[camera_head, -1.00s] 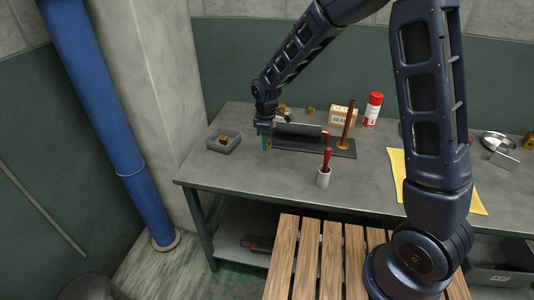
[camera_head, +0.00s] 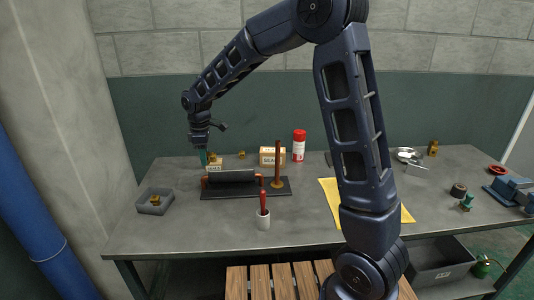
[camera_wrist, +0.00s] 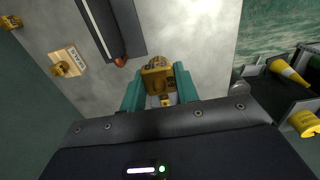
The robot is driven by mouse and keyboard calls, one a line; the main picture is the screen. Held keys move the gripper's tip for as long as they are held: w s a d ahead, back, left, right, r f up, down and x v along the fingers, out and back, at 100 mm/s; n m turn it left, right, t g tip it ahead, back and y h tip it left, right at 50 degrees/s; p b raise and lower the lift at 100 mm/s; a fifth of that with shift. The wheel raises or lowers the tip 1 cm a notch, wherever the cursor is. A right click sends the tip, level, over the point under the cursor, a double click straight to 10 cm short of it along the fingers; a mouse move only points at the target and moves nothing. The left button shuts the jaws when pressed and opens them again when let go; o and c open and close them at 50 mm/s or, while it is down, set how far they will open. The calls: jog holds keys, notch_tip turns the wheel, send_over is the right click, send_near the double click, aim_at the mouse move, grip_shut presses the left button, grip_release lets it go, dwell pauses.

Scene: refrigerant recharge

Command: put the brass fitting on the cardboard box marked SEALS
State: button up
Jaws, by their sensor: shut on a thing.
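My gripper (camera_head: 203,156) is shut on a brass fitting (camera_wrist: 157,74), seen between the green fingers in the wrist view. It is above the table, near the left end of the black mat in the head view, where the held fitting cannot be made out. The cardboard box marked SEALS (camera_head: 267,159) stands at the back of the table, right of my gripper, behind the mat; part of its lettering shows and its top looks bare. A smaller labelled block (camera_head: 214,168) stands closer to my gripper, with another brass piece on it; it also shows in the wrist view (camera_wrist: 76,55).
A black mat (camera_head: 230,194) bears a dark roller and an upright copper rod (camera_head: 278,162). A red can (camera_head: 299,146) stands right of the SEALS box. A loose brass piece (camera_head: 242,155) lies between both boxes.

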jog(key=w+d+r, duration=0.2)
jog(key=w+d, duration=0.3)
jog(key=w, duration=0.4)
jog(key=w+d+r, duration=0.2)
jog(key=w+d, duration=0.4)
jog(key=w, duration=0.3)
notch_tip(320, 180, up, 3)
send_over(272, 150)
notch_tip(272, 150, down, 19)
jog(key=shift+f, duration=0.15)
jog(key=shift+f, duration=0.1)
jog(key=o, duration=1)
